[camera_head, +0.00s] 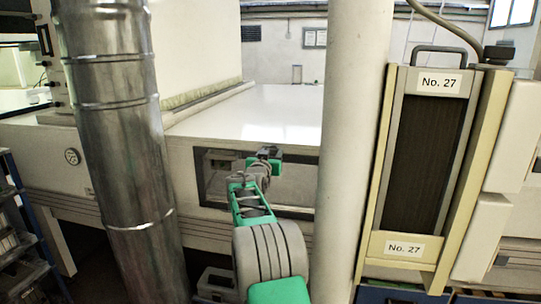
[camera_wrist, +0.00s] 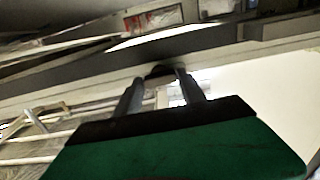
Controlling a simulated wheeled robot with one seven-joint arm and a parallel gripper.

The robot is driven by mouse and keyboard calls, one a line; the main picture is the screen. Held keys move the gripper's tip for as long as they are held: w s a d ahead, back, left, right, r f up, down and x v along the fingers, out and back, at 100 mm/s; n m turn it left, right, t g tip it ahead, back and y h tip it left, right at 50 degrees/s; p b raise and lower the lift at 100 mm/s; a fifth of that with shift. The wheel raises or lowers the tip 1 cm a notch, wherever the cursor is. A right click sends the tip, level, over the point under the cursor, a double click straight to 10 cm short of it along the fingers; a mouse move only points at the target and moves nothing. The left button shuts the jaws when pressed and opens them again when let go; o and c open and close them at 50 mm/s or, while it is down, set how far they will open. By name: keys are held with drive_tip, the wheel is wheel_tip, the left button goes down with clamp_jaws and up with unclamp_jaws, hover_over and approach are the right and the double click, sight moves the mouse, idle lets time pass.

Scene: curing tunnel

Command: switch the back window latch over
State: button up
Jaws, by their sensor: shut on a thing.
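A long window with a dark frame (camera_head: 292,210) is set in the side of the white machine. My gripper (camera_head: 270,152) is at the window's upper edge, and my arm covers part of the window. In the wrist view, my gripper's two grey fingers (camera_wrist: 163,80) reach forward with a small dark rounded piece (camera_wrist: 158,71) between their tips, which looks like the latch. My gripper is shut on it. The latch's turn position cannot be told, and in the head view my gripper hides it.
A shiny metal duct (camera_head: 115,130) stands left of my arm and a white pillar (camera_head: 350,120) stands close on its right. Beyond the pillar is a framed dark filter panel (camera_head: 425,150) marked No. 27. The white machine top (camera_head: 255,110) is clear.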

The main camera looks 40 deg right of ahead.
drive_tip(key=shift+c, duration=1.1)
drive_tip(key=shift+f+n+b, duration=0.1)
drive_tip(key=shift+n+b, duration=0.2)
drive_tip(key=shift+b, duration=0.05)
drive_tip(key=shift+f+n+b, duration=0.1)
drive_tip(key=shift+n+b, duration=0.65)
drive_tip(key=shift+n, duration=0.15)
drive_tip(key=n+b, duration=0.2)
drive_tip(key=n, duration=0.8)
drive_tip(key=shift+n, duration=0.4)
drive_tip(key=n, duration=0.4)
drive_tip(key=shift+n, duration=0.3)
